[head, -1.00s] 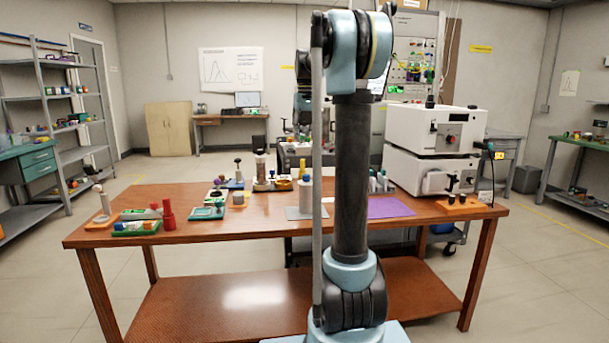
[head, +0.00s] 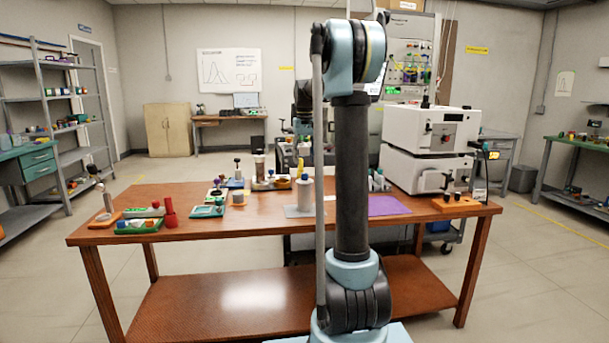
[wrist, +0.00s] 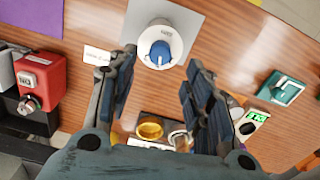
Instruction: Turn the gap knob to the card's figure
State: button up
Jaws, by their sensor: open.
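A white round body with a blue knob (wrist: 160,51) on top stands on a grey mat (wrist: 188,16) in the wrist view. Lettering beside the knob is too small to read. The same white body (head: 304,194) stands on the table in the head view. A small white card (wrist: 97,55) lies left of it in the wrist view; its figure is not readable. My gripper (wrist: 161,60) is open and empty, with its fingers apart on either side of the knob's lower part in the picture. I cannot tell the height gap.
On the wooden table (head: 250,240), a purple mat (head: 388,205) lies to the right, near a white machine (head: 432,138). A red box with a knob (wrist: 40,82) and a teal device (wrist: 281,88) flank the knob in the wrist view. Yellow and metal round parts lie below.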

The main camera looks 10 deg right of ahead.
aim_at(305, 176)
notch_tip(305, 176, down, 6)
jog(key=shift+f, duration=0.25)
jog(key=shift+c, duration=0.2)
jog(key=c, duration=1)
